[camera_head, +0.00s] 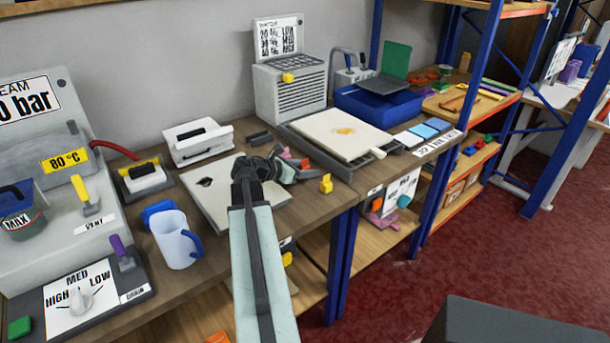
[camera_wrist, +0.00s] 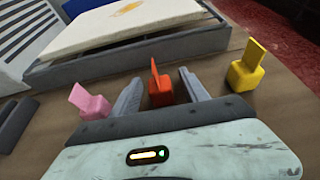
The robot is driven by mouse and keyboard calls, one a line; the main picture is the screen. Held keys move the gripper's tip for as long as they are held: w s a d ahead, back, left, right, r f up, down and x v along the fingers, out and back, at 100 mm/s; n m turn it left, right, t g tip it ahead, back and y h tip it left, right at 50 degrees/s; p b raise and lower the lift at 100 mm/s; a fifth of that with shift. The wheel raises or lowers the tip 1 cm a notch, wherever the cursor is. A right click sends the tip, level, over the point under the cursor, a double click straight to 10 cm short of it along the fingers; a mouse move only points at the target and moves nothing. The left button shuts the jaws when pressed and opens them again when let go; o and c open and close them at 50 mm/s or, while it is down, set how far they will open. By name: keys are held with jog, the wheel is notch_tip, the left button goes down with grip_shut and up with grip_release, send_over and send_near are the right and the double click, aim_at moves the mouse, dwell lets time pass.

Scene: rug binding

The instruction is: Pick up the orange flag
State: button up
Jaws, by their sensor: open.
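The orange flag (camera_wrist: 160,88), a small block with a thin upright tab, stands on the wooden bench in the wrist view. My gripper (camera_wrist: 160,77) is open, with one finger on the left of the flag and one on the right. Gaps show between the flag and both fingers; I cannot tell how far the fingers reach around it. In the head view my gripper (camera_head: 287,168) is low over the bench, and it largely hides the orange flag.
A similar pink flag (camera_wrist: 92,103) stands just outside the left finger, and a yellow flag (camera_wrist: 245,70) outside the right one. The yellow flag also shows in the head view (camera_head: 326,185). A grey-framed press with a cream top (camera_wrist: 125,25) stands behind. A jug (camera_head: 174,240) stands left.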

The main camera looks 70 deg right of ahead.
aim_at(306, 166)
grip_shut()
notch_tip(306, 166, up, 10)
jog(key=p, duration=1)
jog(key=shift+r, duration=0.2)
jog(key=shift+f, duration=0.1)
